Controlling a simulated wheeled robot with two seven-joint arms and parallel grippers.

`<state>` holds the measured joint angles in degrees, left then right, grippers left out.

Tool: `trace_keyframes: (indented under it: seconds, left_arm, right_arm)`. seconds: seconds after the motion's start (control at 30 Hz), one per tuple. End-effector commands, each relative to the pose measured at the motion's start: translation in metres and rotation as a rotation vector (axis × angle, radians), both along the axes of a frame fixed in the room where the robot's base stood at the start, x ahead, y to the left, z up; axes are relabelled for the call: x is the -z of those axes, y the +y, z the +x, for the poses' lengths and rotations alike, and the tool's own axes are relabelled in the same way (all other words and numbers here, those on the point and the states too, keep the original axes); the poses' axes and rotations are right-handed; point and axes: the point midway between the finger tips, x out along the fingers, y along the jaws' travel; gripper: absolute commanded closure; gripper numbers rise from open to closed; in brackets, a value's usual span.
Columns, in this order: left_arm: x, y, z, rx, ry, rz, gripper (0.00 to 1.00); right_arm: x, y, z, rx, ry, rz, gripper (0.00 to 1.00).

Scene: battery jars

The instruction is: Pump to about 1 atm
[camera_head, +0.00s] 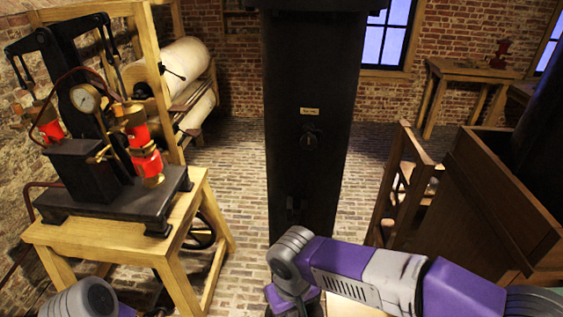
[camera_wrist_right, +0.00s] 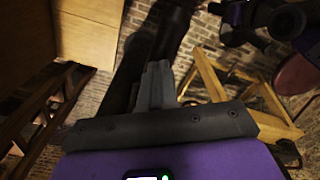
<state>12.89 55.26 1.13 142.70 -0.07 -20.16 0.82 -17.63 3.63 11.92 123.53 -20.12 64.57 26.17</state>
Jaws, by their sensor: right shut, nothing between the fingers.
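The pump (camera_head: 110,198) has a black base and stands on a light wooden table at the left of the head view. It has a round white-faced gauge (camera_head: 85,98), whose reading is too small to tell. Red and brass cylinders (camera_head: 147,165) stand on either side. A black beam with levers (camera_head: 72,27) tops it. My right arm crosses the lower right of the head view, well away from the pump. My right gripper (camera_wrist_right: 156,85) shows in the right wrist view, fingers together and empty, pointing toward the brick floor. My left gripper is not in view.
The pump's wooden table (camera_head: 120,245) has splayed legs. A tall black column (camera_head: 308,120) stands mid-view. A large wooden box (camera_head: 500,190) and a slatted wooden frame (camera_head: 405,185) are at right. A small wooden table (camera_head: 470,72) stands at the back. Brick floor lies open between.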

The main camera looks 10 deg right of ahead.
Motion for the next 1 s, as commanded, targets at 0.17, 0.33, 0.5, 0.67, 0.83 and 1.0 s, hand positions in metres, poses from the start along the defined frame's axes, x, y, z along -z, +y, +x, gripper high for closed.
trace_keyframes:
  seconds: [0.17, 0.33, 0.5, 0.67, 0.83, 1.0]
  left_arm:
    - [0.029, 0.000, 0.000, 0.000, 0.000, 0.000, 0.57]
    - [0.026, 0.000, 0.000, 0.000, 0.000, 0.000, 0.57]
    - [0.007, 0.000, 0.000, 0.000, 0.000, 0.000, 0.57]
    - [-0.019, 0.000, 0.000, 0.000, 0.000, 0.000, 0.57]
    - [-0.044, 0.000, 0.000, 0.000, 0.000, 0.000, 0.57]
    - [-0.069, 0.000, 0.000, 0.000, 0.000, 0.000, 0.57]
  right_arm:
    - [0.036, 0.000, 0.000, 0.001, 0.003, -0.002, 1.00]
    - [0.034, 0.000, 0.000, 0.001, 0.003, -0.001, 1.00]
    - [0.011, 0.000, 0.000, 0.000, 0.002, 0.000, 1.00]
    - [-0.018, 0.000, 0.000, 0.000, 0.002, 0.000, 1.00]
    - [-0.048, 0.000, 0.000, 0.001, 0.001, -0.001, 1.00]
    - [-0.078, 0.000, 0.000, 0.000, 0.001, 0.000, 1.00]
